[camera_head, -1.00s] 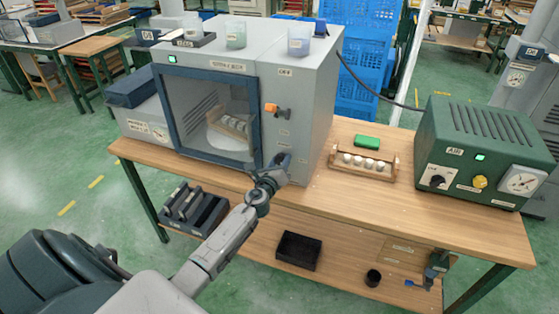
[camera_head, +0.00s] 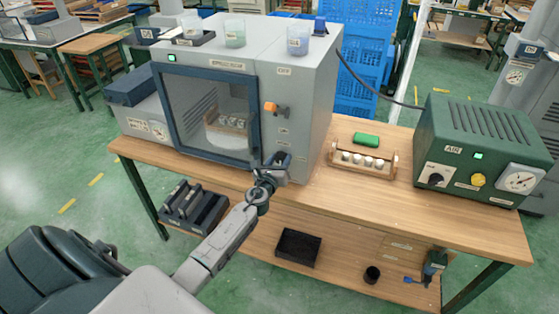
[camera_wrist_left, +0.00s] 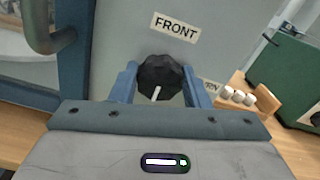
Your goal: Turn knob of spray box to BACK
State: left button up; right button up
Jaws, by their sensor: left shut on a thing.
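The spray box (camera_head: 300,110) is a grey cabinet with a glass door in a dark blue frame. Its black knob (camera_wrist_left: 160,77) sits below a FRONT label (camera_wrist_left: 175,27) in the left wrist view. The knob's white mark points down, slightly left in that picture. My left gripper (camera_head: 281,160) is shut on the knob, with one blue finger on each side of it in the left wrist view. In the head view the gripper hides the knob. Through the glass, a tray with white pieces (camera_head: 228,123) stands on a white turntable. My right gripper is not in view.
An orange-handled switch (camera_head: 275,107) is on the box front above the gripper. The table front (camera_head: 360,205) is bare.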

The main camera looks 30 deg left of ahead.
pick_arm(q)
jog(key=o, duration=1)
jog(key=shift+s+d, duration=0.15)
jog(key=shift+s, duration=0.45)
jog(key=v, duration=0.9)
jog(key=shift+s, duration=0.3)
jog(key=shift+f, duration=0.15)
